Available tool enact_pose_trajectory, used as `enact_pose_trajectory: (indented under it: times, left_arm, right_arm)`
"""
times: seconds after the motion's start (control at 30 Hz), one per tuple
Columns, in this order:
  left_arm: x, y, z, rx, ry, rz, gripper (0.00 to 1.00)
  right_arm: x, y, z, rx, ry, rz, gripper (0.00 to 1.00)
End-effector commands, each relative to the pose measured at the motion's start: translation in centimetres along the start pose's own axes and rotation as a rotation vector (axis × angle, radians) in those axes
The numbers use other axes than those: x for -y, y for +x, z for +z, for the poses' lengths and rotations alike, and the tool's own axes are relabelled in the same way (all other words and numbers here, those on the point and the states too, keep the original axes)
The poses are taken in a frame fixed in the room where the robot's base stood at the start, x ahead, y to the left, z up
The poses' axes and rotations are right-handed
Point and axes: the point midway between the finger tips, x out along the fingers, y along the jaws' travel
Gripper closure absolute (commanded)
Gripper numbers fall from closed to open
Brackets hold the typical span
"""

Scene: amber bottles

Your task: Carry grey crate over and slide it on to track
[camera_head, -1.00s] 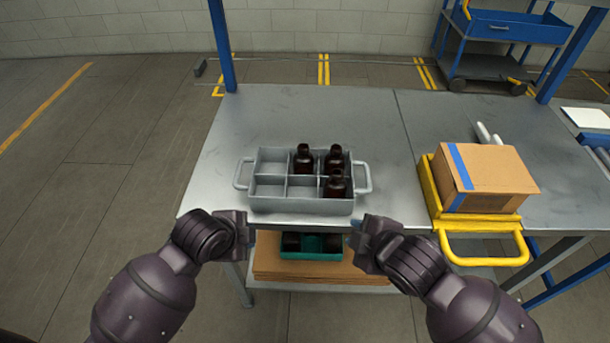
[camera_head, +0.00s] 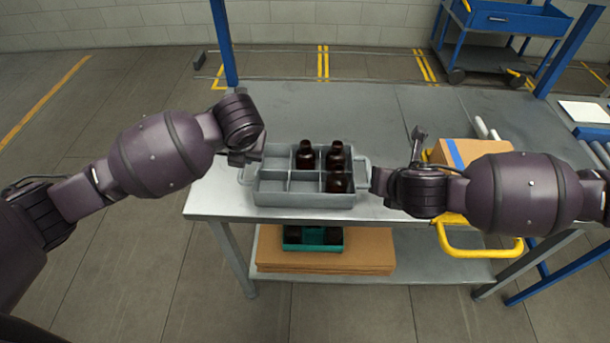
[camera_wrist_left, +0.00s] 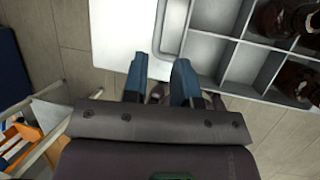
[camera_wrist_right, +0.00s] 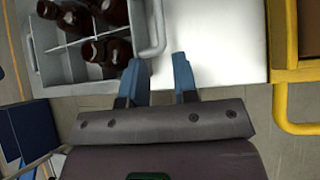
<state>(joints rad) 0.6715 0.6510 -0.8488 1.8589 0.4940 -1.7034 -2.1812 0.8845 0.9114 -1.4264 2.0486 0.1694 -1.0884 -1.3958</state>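The grey crate (camera_head: 300,200) stands on the metal table, with several compartments and a looped handle at each end. Three amber bottles stand in it: back middle (camera_head: 305,155), back right (camera_head: 337,155) and front right (camera_head: 338,182). My left gripper (camera_head: 246,158) is at the left handle; in the left wrist view its fingers are open with the handle (camera_wrist_left: 160,45) just beyond and between the tips. My right gripper (camera_head: 378,180) is at the right handle; in the right wrist view its open fingers are close to that handle (camera_wrist_right: 159,35). The roller track (camera_head: 598,150) shows at the right edge, partly hidden.
A cardboard box (camera_head: 470,151) and a yellow tray with a handle (camera_head: 480,246) stand right of the crate, partly behind my right arm. A blue post (camera_head: 222,45) rises at the table's back left. A lower shelf holds cardboard and a green tray (camera_head: 313,246).

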Motion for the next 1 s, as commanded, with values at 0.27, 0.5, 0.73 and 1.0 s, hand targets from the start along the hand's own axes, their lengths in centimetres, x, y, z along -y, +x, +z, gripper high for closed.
enact_pose_trajectory:
  times: [0.27, 0.5, 0.73, 1.0]
  left_arm:
    - [0.0, 0.0, 0.0, 0.0, 0.002, 0.001, 0.74]
    - [0.0, 1.6, -0.1, -0.002, 0.0, 0.001, 0.74]
    - [0.0, 4.9, -0.1, -0.003, 0.0, 0.001, 0.74]
    - [0.1, 8.6, -0.1, -0.002, -0.001, 0.0, 0.74]
  right_arm:
    - [0.0, 0.0, 0.0, 0.0, -0.001, 0.0, 0.73]
    - [-0.1, 1.5, -0.1, -0.001, 0.0, 0.0, 0.73]
    - [-0.1, 4.9, 0.0, 0.0, 0.001, -0.001, 0.73]
    - [-0.1, 8.6, 0.0, 0.0, 0.001, 0.0, 0.73]
